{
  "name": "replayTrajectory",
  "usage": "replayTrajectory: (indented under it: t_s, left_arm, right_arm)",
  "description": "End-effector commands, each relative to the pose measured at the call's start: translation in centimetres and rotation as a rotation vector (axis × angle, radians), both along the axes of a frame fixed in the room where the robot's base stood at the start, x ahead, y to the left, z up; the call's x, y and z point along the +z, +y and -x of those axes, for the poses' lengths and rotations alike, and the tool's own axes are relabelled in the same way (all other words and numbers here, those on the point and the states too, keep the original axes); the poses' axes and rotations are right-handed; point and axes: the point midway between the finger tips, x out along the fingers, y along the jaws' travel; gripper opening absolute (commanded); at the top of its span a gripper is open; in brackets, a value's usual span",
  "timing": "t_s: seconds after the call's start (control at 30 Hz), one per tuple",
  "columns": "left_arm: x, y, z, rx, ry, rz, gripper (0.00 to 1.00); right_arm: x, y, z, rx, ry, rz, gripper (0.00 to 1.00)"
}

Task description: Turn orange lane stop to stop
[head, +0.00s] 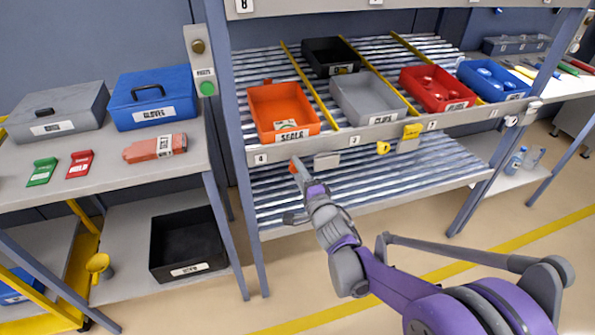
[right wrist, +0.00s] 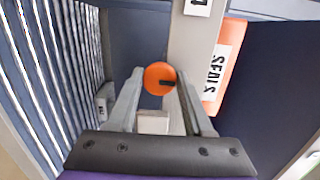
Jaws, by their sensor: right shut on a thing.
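The orange lane stop (right wrist: 159,78) is a round knob with a dark mark on its face, pointing right in the right wrist view. It is mounted on the shelf's front rail (head: 350,141), below the orange bin. My right gripper (head: 295,166) reaches up to the rail in the head view. In the right wrist view its two fingers (right wrist: 160,96) are closed around the knob's sides. In the head view the gripper mostly hides the knob. My left gripper is in neither view.
An orange seals bin (head: 283,110) stands above the rail, beside grey (head: 367,98) and red (head: 438,88) bins. A yellow knob (head: 383,148) sits further right on the rail. A lower roller shelf (head: 370,186) lies below. A side table (head: 95,150) stands left.

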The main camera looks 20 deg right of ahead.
Motion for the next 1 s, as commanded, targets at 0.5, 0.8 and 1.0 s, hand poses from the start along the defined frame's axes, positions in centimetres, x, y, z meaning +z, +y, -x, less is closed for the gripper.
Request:
replayTrajectory:
  t_s: [0.5, 0.8, 1.0]
  left_arm:
    - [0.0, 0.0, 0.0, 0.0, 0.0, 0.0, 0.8]
    - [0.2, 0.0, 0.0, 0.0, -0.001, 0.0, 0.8]
    - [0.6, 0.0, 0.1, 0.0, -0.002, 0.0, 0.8]
  right_arm:
    - [0.0, 0.0, 0.0, 0.0, -0.001, -0.002, 0.81]
    - [0.1, -0.1, 2.0, 0.0, -0.001, -0.002, 0.81]
    - [0.1, -0.2, 6.2, -0.002, -0.001, -0.001, 0.81]
